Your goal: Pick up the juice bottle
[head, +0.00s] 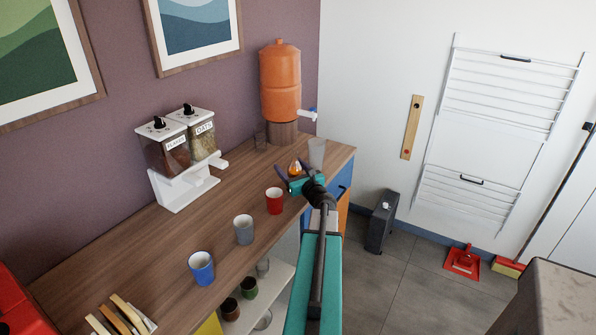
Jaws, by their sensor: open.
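A small orange object (295,167), likely the juice bottle, stands near the far end of the wooden counter (150,250). Its lower part is partly hidden by my gripper.
A clear glass (317,152) stands right of the orange object. A red cup (274,201), a grey cup (244,230) and a blue cup (202,268) stand nearer. Behind are an orange dispenser (280,85) and cereal dispensers (183,150).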

